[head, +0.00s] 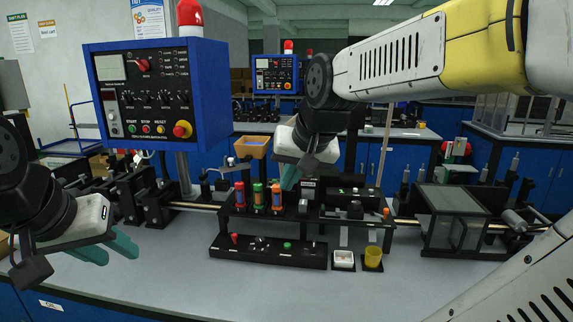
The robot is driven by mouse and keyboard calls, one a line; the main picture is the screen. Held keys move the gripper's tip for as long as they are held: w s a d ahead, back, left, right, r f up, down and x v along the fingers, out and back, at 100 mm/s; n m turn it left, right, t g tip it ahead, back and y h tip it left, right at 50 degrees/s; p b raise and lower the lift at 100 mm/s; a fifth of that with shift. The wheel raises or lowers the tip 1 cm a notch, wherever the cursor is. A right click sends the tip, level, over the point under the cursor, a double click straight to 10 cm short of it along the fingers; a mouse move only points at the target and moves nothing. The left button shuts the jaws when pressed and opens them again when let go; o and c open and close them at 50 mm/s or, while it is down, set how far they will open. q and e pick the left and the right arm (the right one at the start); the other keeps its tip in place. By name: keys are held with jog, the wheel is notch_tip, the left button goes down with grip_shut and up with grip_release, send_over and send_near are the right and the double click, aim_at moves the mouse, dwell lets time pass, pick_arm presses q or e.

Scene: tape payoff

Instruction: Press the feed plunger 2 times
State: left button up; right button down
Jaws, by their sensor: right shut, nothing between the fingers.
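A black fixture (262,214) on the bench holds a red (239,194), a green (258,195) and an orange (276,197) upright cylinder. I cannot tell for sure which part is the feed plunger. My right gripper (290,180) is shut and empty, its teal fingertips pointing down just above and beside the orange cylinder. Its arm comes in from the upper right. My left gripper (114,249) hangs over the bench's left front, its two teal fingers apart, with nothing between them and away from the fixture.
A low black tray (268,257) lies in front of the fixture. A blue control box (160,92) rises at the left behind. A dark clear-sided box (455,222) is at the right. The front bench is clear.

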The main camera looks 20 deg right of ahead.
jog(key=w+d+r+m+h, duration=0.1)
jog(key=w+d+m, duration=0.2)
jog(key=w+d, duration=0.3)
jog(key=w+d+m+t+h, duration=0.1)
jog(key=w+d+m, duration=0.3)
jog(key=w, duration=1.1)
jog(key=w+d+r+m+h, duration=0.1)
jog(key=w+d+m+h, duration=0.1)
jog(key=w+d, duration=0.5)
jog(key=w+m, duration=0.1)
jog(key=w, duration=0.2)
jog(key=shift+w+d+r+m+t+h, duration=0.2)
jog(key=shift+d+r+m+t+h, duration=0.1)
jog(key=shift+r+t, duration=0.1)
jog(key=shift+f, duration=0.1)
jog(key=shift+f, duration=4.35)
jog(key=shift+f, duration=0.15)
jog(key=shift+f, duration=0.3)
